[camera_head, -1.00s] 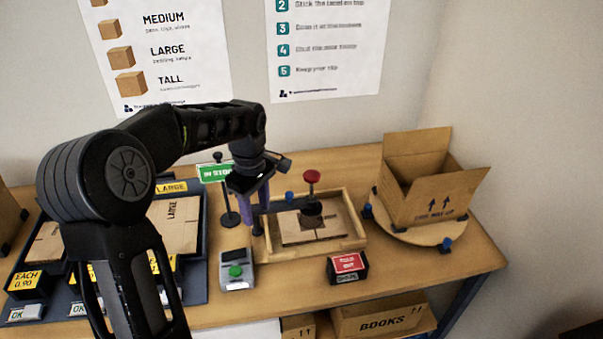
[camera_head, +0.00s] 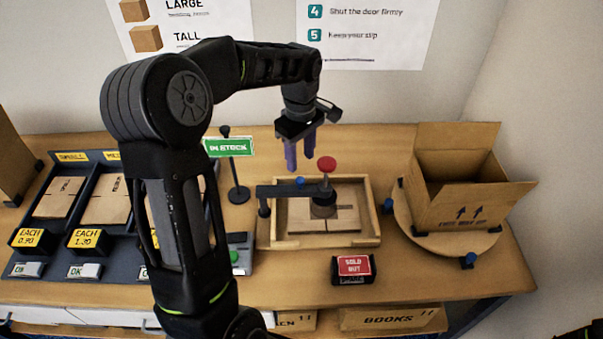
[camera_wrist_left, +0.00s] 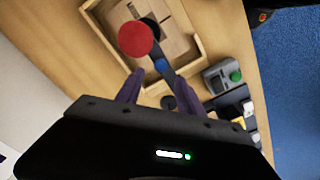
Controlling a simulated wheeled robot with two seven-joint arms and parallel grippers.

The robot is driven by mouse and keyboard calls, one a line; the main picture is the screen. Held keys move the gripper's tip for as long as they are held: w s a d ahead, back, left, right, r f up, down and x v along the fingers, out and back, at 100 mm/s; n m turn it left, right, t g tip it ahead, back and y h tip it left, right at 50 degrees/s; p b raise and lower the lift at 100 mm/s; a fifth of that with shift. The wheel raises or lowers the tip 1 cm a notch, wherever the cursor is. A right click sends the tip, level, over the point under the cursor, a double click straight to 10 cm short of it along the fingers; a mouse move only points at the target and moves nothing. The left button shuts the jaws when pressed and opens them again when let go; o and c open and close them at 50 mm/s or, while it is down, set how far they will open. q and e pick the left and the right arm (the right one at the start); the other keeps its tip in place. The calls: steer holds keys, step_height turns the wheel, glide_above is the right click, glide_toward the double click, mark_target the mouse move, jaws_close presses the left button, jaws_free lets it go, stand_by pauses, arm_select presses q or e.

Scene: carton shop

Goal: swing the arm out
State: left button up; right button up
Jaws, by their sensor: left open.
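The black swing arm (camera_head: 283,190) runs from a post at the left of the wooden tray (camera_head: 375,238) across its back part. It carries a small blue knob (camera_head: 300,181) and, at its right end, a red knob (camera_head: 326,163) above a dark round head. The head is over the flat carton (camera_head: 340,222) in the tray; contact cannot be told. My left gripper (camera_head: 300,162) is open and empty, purple fingers pointing down, above the swing arm near the blue knob. In the left wrist view, the fingers (camera_wrist_left: 153,73) straddle the line toward the blue knob (camera_wrist_left: 160,65), apparently apart from it.
A green IN STOCK sign (camera_head: 229,147) stands left of the tray. A red SOLD OUT block (camera_head: 354,265) stands in front of it. An open carton (camera_head: 457,203) sits on a round turntable (camera_head: 423,238) at the right. Carton bins (camera_head: 28,240) fill the left.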

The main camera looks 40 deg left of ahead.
mark_target(300, 179)
arm_select(q)
step_height(300, 179, down, 7)
steer(key=shift+f+p, duration=0.15)
steer(key=shift+p, duration=0.55)
steer(key=shift+c, duration=0.6)
jaws_close()
stand_by(0.5)
